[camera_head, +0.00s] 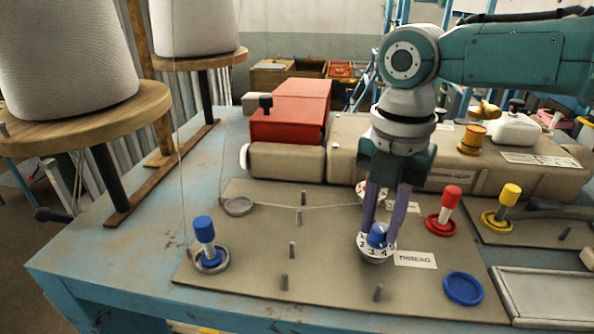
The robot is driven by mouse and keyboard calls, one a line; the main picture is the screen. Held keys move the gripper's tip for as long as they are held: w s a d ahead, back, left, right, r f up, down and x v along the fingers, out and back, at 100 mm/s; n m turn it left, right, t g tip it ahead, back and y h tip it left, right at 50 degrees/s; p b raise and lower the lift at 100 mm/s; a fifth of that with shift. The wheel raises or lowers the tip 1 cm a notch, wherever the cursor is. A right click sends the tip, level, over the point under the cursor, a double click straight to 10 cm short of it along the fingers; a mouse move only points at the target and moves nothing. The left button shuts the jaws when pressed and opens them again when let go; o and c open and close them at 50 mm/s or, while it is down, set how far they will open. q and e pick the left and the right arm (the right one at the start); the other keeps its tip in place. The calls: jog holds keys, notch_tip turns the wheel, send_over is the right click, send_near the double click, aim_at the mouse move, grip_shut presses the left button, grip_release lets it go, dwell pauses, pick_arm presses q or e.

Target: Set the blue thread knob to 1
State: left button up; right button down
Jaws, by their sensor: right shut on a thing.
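The blue thread knob (378,238) sits on a white dial (376,253) with dark numerals around its front. The numerals 2, 3 and 4 face me, and the pointer's exact setting is too small to read. A white label (415,259) reading THREAD lies just right of the dial. My right gripper (384,232) points down from above with its purple fingers on either side of the knob, shut on it. The fingers partly hide the dial's back. My left gripper is not in view.
A blue-capped peg (204,232) stands at left, with red (447,205) and yellow (505,200) pegs at right. A blue dish (462,288) lies front right. Another white dial (366,190) is behind the fingers. Several short grey pins stand on the plate (240,285).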

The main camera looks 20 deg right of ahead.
jog(key=m, duration=0.3)
jog(key=shift+m, duration=0.3)
jog(key=m, duration=0.2)
jog(key=shift+m+p, duration=0.3)
jog(key=shift+m, duration=0.1)
jog(key=m, duration=0.3)
jog(key=shift+m, duration=0.3)
jog(key=m, duration=0.3)
jog(key=shift+m, duration=0.3)
jog(key=m, duration=1)
jog(key=shift+m, duration=1.4)
